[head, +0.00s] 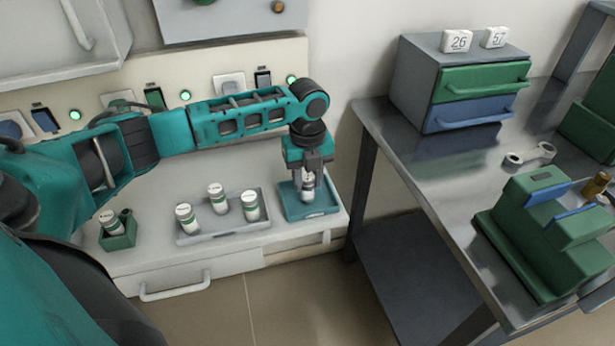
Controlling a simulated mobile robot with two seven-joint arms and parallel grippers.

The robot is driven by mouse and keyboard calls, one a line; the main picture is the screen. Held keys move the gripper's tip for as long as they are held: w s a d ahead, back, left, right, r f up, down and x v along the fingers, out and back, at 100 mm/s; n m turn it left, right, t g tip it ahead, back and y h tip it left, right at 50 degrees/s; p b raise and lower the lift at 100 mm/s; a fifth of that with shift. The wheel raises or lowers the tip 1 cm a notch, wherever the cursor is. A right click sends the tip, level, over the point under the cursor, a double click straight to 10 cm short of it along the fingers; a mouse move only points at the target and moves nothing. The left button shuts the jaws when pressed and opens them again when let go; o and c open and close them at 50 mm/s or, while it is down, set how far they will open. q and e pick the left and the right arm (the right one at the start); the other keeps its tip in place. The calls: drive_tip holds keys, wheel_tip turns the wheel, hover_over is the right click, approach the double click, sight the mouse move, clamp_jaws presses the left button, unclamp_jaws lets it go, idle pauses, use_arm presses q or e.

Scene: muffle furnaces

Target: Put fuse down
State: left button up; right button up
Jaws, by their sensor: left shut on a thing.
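My left gripper (308,177) points down over a small teal tray (322,208) at the right end of the white shelf. It is shut on a white fuse (308,187), which stands upright between the fingers. The fuse's lower end is over or in the teal tray; I cannot tell if it touches the tray's floor. Several similar white fuses with green bands, one of them here (250,206), stand upright in a grey tray (196,238) to the left. Another fuse (110,222) leans in a small green holder (118,240) at the far left. My right gripper is not in view.
A panel with green lights and switches (228,84) runs behind the shelf (190,258). To the right, a grey metal table (420,165) holds a cabinet with green and blue drawers (483,82), a white roll (530,154) and a green fixture (550,235). A drawer handle (175,290) juts out below the shelf.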

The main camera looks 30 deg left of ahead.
use_arm(q)
drive_tip(key=shift+f, duration=0.1)
drive_tip(key=o, duration=1.1)
drive_tip(key=shift+c, duration=0.2)
